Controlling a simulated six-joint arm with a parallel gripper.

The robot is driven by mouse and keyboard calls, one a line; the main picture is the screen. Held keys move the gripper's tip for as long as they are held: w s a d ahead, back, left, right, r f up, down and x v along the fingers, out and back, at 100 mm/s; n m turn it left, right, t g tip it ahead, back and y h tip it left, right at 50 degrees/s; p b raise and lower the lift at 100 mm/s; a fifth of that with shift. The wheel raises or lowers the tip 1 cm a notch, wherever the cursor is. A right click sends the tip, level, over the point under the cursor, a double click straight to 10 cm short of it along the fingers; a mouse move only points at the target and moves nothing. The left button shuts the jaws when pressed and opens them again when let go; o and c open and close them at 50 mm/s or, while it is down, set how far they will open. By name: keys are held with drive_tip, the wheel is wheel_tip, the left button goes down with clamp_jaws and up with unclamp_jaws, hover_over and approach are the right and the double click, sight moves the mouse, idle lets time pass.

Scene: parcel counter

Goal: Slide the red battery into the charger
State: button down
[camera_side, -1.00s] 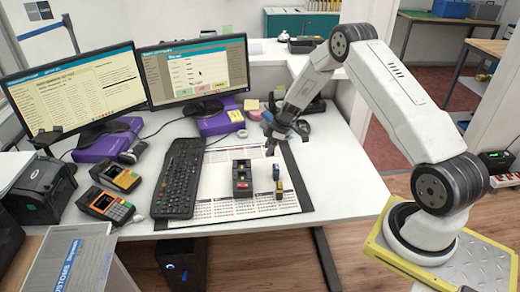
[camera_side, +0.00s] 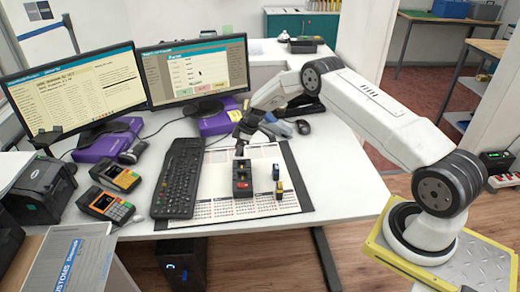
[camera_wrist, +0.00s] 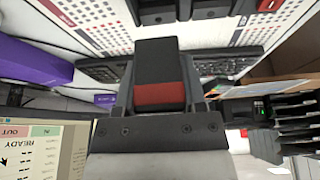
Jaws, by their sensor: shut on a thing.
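My gripper (camera_side: 240,147) is shut on the red battery, a dark block with a red band (camera_wrist: 160,92) in the wrist view. The battery is held between the fingers, and in the side view it is too small and covered to make out clearly. The dark charger (camera_side: 242,186) stands on the desk calendar mat, just below and in front of my gripper. Part of the charger (camera_wrist: 190,10) shows at the top edge of the wrist view, apart from the battery there. In the side view I cannot tell how large the gap is.
A blue-topped block (camera_side: 277,173) and a yellow-topped block (camera_side: 280,190) stand right of the charger. The keyboard (camera_side: 180,175) lies to its left. Two monitors (camera_side: 195,72) stand behind. The printed mat (camera_side: 265,208) is bare in front of the charger.

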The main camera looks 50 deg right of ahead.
sight(240, 167)
drive_tip(key=shift+f, duration=0.15)
drive_tip(key=shift+f, duration=1.75)
drive_tip(key=shift+f, duration=0.9)
idle(0.5)
drive_tip(key=shift+c, duration=0.4)
unclamp_jaws()
drive_tip(key=shift+d, duration=0.1)
drive_tip(key=shift+v, duration=3.8)
drive_tip(key=shift+r, duration=0.1)
drive_tip(key=shift+r, duration=0.1)
